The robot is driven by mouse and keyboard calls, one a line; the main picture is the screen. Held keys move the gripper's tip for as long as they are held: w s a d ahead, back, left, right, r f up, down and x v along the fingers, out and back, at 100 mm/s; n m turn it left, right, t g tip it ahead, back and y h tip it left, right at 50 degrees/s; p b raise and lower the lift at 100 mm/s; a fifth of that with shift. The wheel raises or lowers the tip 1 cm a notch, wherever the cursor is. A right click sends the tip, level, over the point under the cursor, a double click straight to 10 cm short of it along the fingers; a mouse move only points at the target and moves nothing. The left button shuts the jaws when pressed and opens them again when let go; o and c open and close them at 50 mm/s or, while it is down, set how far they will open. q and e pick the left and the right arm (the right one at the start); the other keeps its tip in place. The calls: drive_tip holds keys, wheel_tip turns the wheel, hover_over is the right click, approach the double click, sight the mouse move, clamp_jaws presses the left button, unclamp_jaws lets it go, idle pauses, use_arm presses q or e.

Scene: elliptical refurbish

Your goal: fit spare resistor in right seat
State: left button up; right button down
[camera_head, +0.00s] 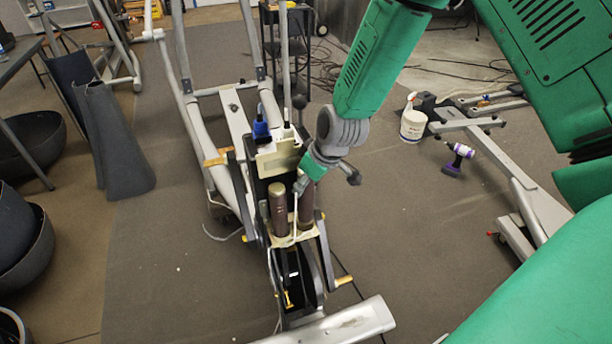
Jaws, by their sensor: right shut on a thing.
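Two brown cylindrical resistors stand side by side on the elliptical's frame. The left resistor (278,210) stands upright with its tan top showing. The right resistor (306,207) is under my right gripper (308,184), which is shut on its upper end. Its top is hidden by the gripper. Its lower end is at the pale bracket (290,239), beside the left resistor. The right seat itself is hidden, so I cannot tell how deep the resistor sits. My left gripper is not in view.
A pale box-like part (279,158) and a blue connector (261,130) are just behind the resistors.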

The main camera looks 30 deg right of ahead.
drive_tip(key=shift+d+f+b, duration=0.15)
drive_tip(key=shift+f+b, duration=0.5)
drive_tip(key=shift+f, duration=0.15)
drive_tip(key=shift+d+f+b, duration=0.15)
drive_tip(key=shift+f+b, duration=0.45)
drive_tip(key=shift+f, duration=0.15)
drive_tip(key=shift+a, duration=0.55)
drive_tip(key=shift+d+h+p, duration=0.3)
drive_tip(key=shift+p, duration=0.15)
drive_tip(key=shift+w, duration=0.2)
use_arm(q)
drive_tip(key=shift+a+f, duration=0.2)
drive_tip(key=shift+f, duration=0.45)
use_arm(e)
drive_tip(key=shift+r, duration=0.1)
use_arm(q)
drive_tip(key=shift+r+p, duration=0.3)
drive_tip(key=shift+p, duration=0.1)
use_arm(e)
drive_tip(key=shift+a+h, duration=0.2)
drive_tip(key=shift+h, duration=0.1)
